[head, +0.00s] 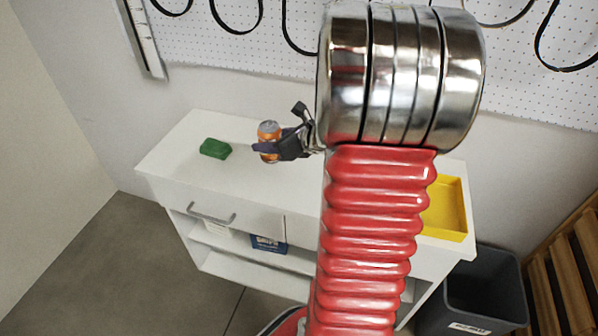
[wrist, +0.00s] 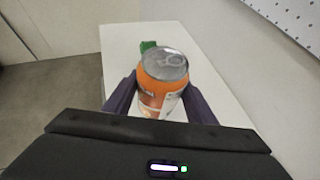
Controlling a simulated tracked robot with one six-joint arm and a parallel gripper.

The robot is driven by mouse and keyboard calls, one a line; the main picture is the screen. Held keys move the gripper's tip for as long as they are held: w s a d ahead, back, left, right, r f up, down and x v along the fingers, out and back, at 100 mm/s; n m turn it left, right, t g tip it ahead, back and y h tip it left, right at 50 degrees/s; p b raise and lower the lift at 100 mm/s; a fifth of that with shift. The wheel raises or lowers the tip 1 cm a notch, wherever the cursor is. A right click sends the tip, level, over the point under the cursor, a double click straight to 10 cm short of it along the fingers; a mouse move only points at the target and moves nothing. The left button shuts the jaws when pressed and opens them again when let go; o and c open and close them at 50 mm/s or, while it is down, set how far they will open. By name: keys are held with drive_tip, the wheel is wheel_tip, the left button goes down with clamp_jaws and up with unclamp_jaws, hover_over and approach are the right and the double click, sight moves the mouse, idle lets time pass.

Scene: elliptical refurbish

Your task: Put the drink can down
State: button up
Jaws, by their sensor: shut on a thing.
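The drink can (head: 268,131) is orange with a silver top. My gripper (head: 268,146) is shut on it, over the white cabinet top, in the head view. In the wrist view the can (wrist: 160,85) stands roughly upright between the two dark fingers of my gripper (wrist: 160,100). The can's lower end is hidden, so I cannot tell whether it touches the cabinet top. The white cabinet (head: 185,140) has a drawer handle and an open shelf below.
A green block (head: 215,148) lies on the cabinet top, left of the can. A yellow tray (head: 447,205) sits at the right end, partly behind my arm. A dark bin (head: 485,290) stands on the floor at right. A pegboard wall (head: 200,30) rises behind.

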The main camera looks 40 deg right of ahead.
drive_tip(key=s+d+r, duration=0.1)
drive_tip(key=s+d, duration=0.3)
drive_tip(key=d, duration=0.1)
drive_tip(key=shift+s+d+r+m+h, duration=0.2)
drive_tip(key=shift+s+d+m+h, duration=0.05)
drive_tip(key=shift+d+m+h, duration=0.15)
drive_tip(key=shift+a+f, duration=0.1)
drive_tip(key=shift+f, duration=2.8)
drive_tip(key=shift+f, duration=2.1)
drive_tip(key=o, duration=1.3)
drive_tip(key=shift+f, duration=0.1)
